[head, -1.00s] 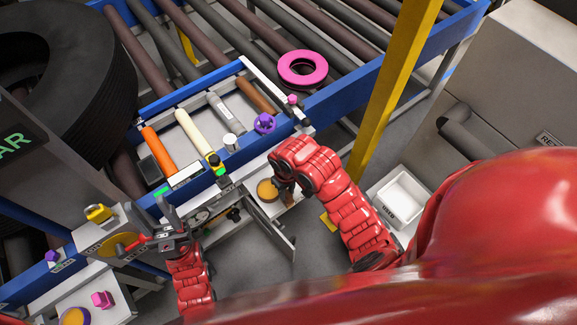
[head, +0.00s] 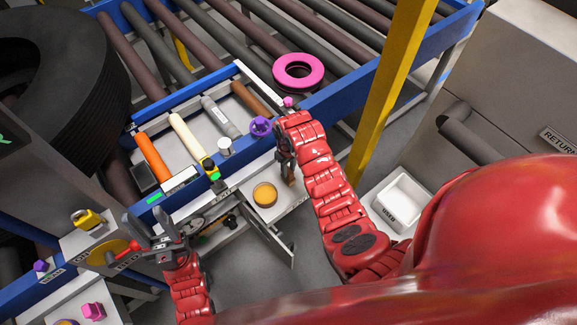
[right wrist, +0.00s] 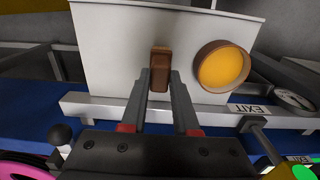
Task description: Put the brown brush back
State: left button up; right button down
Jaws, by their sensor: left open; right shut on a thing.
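My right gripper (right wrist: 158,95) is shut on the brown brush (right wrist: 160,66), a small brown block held between the fingertips. In the head view the brush (head: 291,174) hangs below the right gripper (head: 284,158), by the white shelf (head: 293,200). A round brown pot with orange-yellow contents (head: 265,195) stands on that shelf and also shows in the right wrist view (right wrist: 222,68). Whether the brush touches the shelf I cannot tell. My left gripper (head: 158,226) is open and empty, beside a red handle (head: 127,257) at the lower left.
A tray on the blue conveyor frame holds orange (head: 154,157), cream (head: 188,136), grey (head: 221,117) and brown (head: 251,98) handled tools. A pink ring (head: 298,71) lies on the rollers. A yellow post (head: 390,85) and a white bin (head: 401,203) are to the right. An open drawer (head: 231,240) is below.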

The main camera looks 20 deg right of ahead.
jog(key=shift+s, duration=0.1)
jog(key=shift+f, duration=0.25)
jog(key=c, duration=0.7)
grip_release()
jog(key=shift+r, duration=0.1)
jog(key=shift+o, duration=0.2)
